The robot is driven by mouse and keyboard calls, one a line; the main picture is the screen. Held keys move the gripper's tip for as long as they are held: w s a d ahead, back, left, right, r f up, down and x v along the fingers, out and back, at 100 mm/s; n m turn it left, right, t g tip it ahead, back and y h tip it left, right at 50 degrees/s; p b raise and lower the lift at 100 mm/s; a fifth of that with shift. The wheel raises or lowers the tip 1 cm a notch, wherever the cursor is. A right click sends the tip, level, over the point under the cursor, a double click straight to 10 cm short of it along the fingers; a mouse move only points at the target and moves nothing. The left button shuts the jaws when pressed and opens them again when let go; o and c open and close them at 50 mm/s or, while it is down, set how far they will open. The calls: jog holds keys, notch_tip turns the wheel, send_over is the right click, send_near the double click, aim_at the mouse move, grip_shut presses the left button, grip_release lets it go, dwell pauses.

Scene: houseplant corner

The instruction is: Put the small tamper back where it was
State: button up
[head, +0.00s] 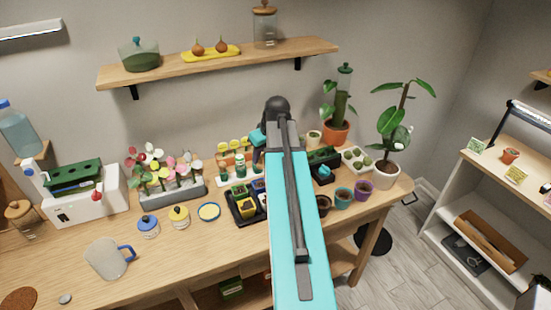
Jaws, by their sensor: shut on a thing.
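My own teal arm rises from the bottom edge to the middle of the head view and covers part of the bench. My gripper is hidden behind the arm, and its fingers cannot be seen. I cannot make out the small tamper; it may be hidden too. A small teal piece (323,173) shows just right of the arm by a dark green tray (324,155); I cannot tell what it is. Left of the arm, a black tray (235,211) holds small coloured pots, including a yellow one (246,208).
On the wooden bench (200,250) stand a clear jug (107,259), a grey flower planter (172,195) and several small pots, including a purple one (363,190). Potted plants (386,174) stand at the right end. A shelf (220,62) hangs above.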

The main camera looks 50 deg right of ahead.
jog(key=w+a+b, duration=0.2)
jog(key=w+a, duration=0.1)
jog(key=a, duration=1)
jog(key=w+a+r+n+b, duration=0.1)
jog(key=w+a+b, duration=0.2)
jog(key=a, duration=1.1)
jog(key=w+a+r+b, duration=0.1)
jog(key=w+a+b, duration=0.2)
jog(key=a, duration=1.1)
jog(key=shift+w, duration=1.05)
